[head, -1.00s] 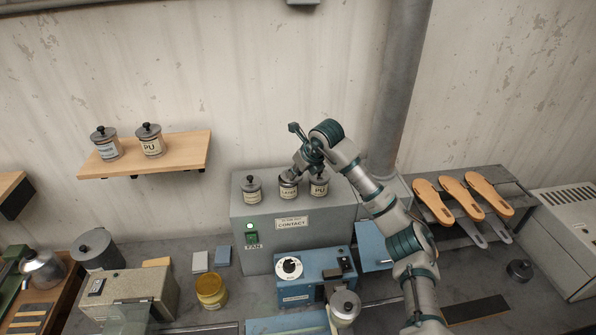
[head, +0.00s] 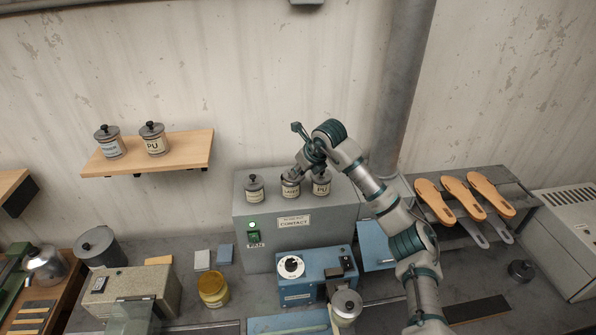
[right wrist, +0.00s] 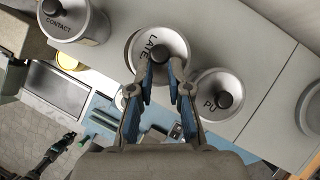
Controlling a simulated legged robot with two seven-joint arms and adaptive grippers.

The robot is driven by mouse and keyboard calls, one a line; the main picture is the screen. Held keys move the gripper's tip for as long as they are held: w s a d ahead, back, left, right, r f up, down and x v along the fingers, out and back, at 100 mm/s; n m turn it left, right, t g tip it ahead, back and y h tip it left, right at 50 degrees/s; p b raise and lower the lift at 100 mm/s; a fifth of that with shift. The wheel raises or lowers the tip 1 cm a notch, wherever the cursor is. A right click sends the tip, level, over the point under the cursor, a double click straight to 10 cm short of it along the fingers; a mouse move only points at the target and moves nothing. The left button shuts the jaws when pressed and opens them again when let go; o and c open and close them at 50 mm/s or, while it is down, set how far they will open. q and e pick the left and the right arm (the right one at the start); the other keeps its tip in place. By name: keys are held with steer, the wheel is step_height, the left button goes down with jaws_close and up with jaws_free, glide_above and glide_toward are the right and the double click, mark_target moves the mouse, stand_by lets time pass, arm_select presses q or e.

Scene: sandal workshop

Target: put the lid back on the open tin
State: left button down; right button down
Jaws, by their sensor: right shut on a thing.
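My right gripper (head: 293,171) is over the LATEX tin (head: 290,191), the middle one of three on the grey cabinet. In the right wrist view its fingers (right wrist: 159,72) are shut on the black knob (right wrist: 159,48) of a round grey lid (right wrist: 141,50). The lid lies over the LATEX tin, roughly centred; whether it is fully seated cannot be told. My left gripper is outside the head view; a small dark shape at the lower left of the right wrist view looks like my left arm (right wrist: 45,152), its jaws unclear.
The lidded CONTACT tin (head: 254,190) and PU tin (head: 321,187) stand close on either side. A fan switch (head: 254,238) is on the grey cabinet (head: 300,247). A yellow jar (head: 213,291), a blue machine (head: 315,279) and a vertical pipe (head: 403,90) are nearby.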

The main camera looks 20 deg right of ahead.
steer(key=shift+a, duration=0.15)
steer(key=c, duration=1.1)
jaws_free()
steer(key=shift+a+r, duration=0.1)
steer(key=shift+a, duration=0.1)
steer(key=shift+o, duration=0.4)
steer(key=shift+a, duration=0.1)
steer(key=o, duration=0.5)
steer(key=shift+d, duration=0.2)
steer(key=shift+d, duration=0.1)
steer(key=shift+a+r, duration=0.2)
steer(key=shift+r, duration=3.3)
